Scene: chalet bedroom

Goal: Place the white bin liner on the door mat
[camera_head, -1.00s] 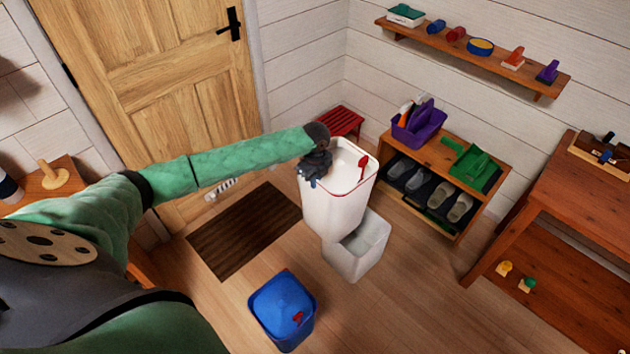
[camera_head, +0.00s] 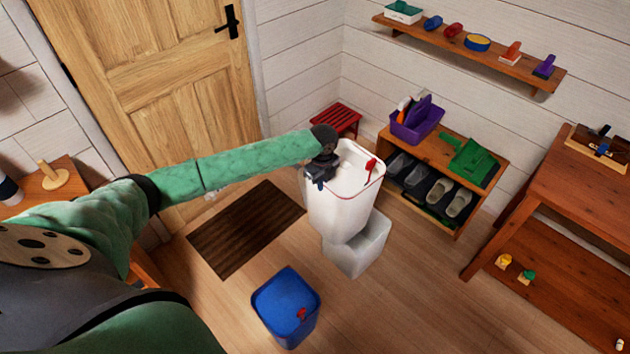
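The white bin liner (camera_head: 340,205) is an upright, tapered white container with a red line around its rim and a red tag on its right side. It overlaps a pale whitish bin (camera_head: 358,252) standing on the floor. My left gripper (camera_head: 321,178) is at the liner's left rim and appears shut on it; the fingertips are partly hidden. The door mat (camera_head: 246,229), brown and striped, lies flat and bare on the floor by the door, left of the liner. My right gripper is not in view.
A blue bin (camera_head: 286,309) with a red tag stands in front of the mat. A shoe bench (camera_head: 440,195) with a purple caddy (camera_head: 416,119) and a red stool (camera_head: 337,119) are behind the liner. A wooden table (camera_head: 575,210) is at right. Floor between is clear.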

